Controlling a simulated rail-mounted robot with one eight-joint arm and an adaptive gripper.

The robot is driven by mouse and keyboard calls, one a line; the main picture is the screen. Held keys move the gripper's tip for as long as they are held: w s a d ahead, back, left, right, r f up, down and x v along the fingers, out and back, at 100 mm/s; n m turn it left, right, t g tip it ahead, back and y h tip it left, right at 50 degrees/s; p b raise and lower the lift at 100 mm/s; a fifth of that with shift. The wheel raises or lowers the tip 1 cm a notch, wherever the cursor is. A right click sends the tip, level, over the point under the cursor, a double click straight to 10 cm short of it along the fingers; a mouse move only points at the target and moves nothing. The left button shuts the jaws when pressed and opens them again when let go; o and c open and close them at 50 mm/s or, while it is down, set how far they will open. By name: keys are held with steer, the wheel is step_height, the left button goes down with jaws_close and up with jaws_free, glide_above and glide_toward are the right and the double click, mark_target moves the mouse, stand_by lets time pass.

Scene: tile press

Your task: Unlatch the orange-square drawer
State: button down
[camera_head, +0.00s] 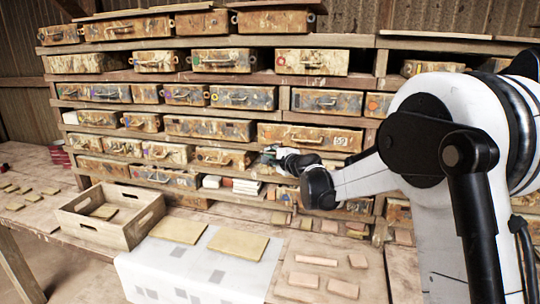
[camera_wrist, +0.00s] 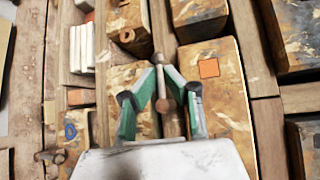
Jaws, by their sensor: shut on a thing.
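The orange-square drawer (camera_wrist: 228,95) is a worn, stained tan box in the wrist view. Its flat orange square (camera_wrist: 209,68) shows near the upper end of its front. My gripper (camera_wrist: 161,90) is beside this drawer, its green-padded fingers closed from both sides on a thin metal latch handle (camera_wrist: 159,76). The handle has a round knob at each end and lies over the wooden strip beside the drawer. The latch's mounting is partly hidden by the fingers. In the head view my gripper (camera_head: 271,156) reaches the middle of the drawer rack; I cannot make out the latch there.
Stained drawers with handles fill the wooden rack (camera_head: 215,77). White blocks (camera_head: 246,186) sit below my gripper. A wooden crate (camera_head: 110,218) and loose tiles (camera_head: 238,245) occupy the bench.

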steer(key=c, duration=2.1)
jaws_free()
steer(key=v, duration=1.2)
steer(key=s+d+f+n+g+h+b, duration=0.1)
steer(key=s+d+n+g+b, duration=0.2)
steer(key=s, duration=0.7)
steer(key=s+d+f+n+h+b, duration=0.1)
steer(key=s+d+n+h, duration=0.2)
steer(key=s, duration=0.6)
steer(key=s+d+f+n+g+h+b, duration=0.1)
steer(key=s+d+f, duration=0.3)
steer(key=s, duration=0.4)
steer(key=s+d+f+n+g+h+b, duration=0.1)
steer(key=s+d+f+n+h, duration=0.1)
steer(key=s, duration=0.6)
steer(key=s+d+f+n+g+h+b, duration=0.1)
steer(key=s+d+f+n, duration=0.3)
steer(key=s+d+f, duration=0.2)
steer(key=shift+s+d+f+g+h+b, duration=0.15)
steer(key=shift+s+d+f+g+b, duration=0.1)
steer(key=shift+s, duration=0.3)
steer(key=shift+s+d+f+g+h+b, duration=0.1)
steer(key=shift+s+f+g+h, duration=0.1)
steer(key=shift+s, duration=0.35)
